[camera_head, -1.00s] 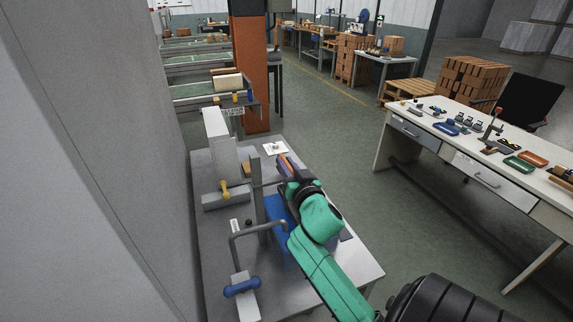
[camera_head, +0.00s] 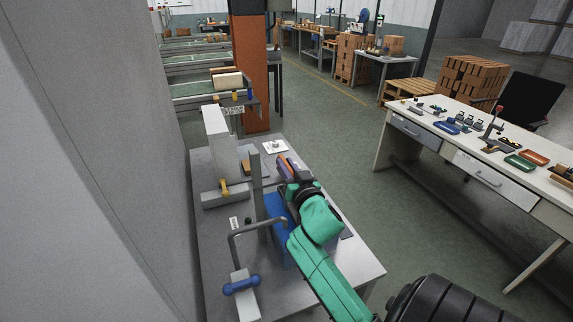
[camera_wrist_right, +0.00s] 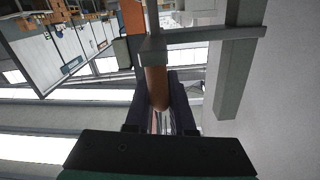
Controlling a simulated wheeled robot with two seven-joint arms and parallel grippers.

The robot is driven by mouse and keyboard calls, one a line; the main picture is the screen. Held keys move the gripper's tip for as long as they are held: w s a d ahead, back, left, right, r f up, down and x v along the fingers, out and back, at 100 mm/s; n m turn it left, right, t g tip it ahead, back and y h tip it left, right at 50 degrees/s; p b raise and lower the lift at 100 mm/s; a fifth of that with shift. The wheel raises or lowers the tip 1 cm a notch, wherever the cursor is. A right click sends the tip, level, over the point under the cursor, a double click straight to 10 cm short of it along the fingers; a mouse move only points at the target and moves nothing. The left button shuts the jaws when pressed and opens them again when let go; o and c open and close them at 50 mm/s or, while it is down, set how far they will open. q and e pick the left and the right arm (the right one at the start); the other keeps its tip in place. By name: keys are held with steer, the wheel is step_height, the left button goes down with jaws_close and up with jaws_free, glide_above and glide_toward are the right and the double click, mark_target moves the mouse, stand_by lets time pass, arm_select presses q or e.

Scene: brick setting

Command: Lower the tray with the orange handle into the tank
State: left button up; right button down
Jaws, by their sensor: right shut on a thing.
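My right gripper (camera_head: 287,166) is above the metal bench, partly hidden by its own wrist. In the right wrist view its dark fingers (camera_wrist_right: 160,112) are shut on the orange-brown handle (camera_wrist_right: 155,88). The handle joins a grey bar (camera_wrist_right: 205,37) that reaches to a grey upright (camera_wrist_right: 233,65). This upright (camera_head: 257,190) also shows in the head view, left of the gripper. A blue box-like thing (camera_head: 276,207), perhaps the tank, stands below the gripper, partly covered by my arm. The tray's body cannot be made out. My left gripper is not in view.
On the bench (camera_head: 219,228), a tall pale block (camera_head: 217,140), a yellow handle (camera_head: 225,188) and a bent grey pipe with a blue handle (camera_head: 241,285) stand left of my arm. A grey wall (camera_head: 100,160) borders the left. A table with small parts (camera_head: 440,122) is at right.

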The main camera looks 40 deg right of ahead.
step_height(320, 180, down, 6)
steer(key=b, duration=0.3)
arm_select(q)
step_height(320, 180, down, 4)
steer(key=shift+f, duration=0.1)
arm_select(e)
steer(key=shift+r, duration=0.1)
steer(key=c, duration=0.8)
jaws_free()
steer(key=shift+a, duration=0.1)
